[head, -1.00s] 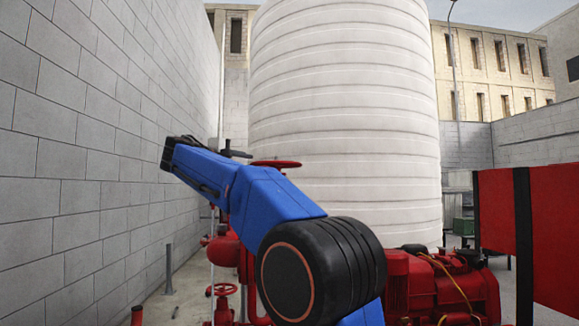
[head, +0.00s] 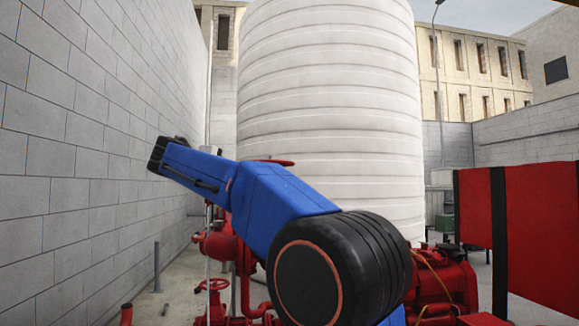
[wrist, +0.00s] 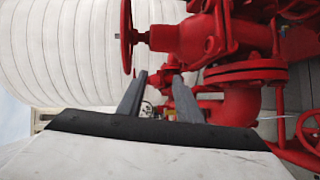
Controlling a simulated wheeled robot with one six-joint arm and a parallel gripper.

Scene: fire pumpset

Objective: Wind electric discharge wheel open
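A red handwheel (head: 280,162) shows as a thin edge-on rim above my blue arm in the head view, mostly hidden by the arm. In the wrist view a red handwheel (wrist: 127,38) stands edge-on on its stem at upper left, joined to a red valve body (wrist: 190,42). My gripper (wrist: 160,76) is open and empty, its two grey fingers apart, below and right of that wheel in the picture and not touching it. The frames do not label which wheel is the electric discharge one. The fingers are hidden in the head view.
A second red handwheel (head: 212,284) sits lower on the pipework; one also shows at the wrist view's right edge (wrist: 311,130). A white tank (head: 330,110) stands behind. A grey block wall (head: 80,130) runs along the left. Red panels (head: 540,235) stand at right.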

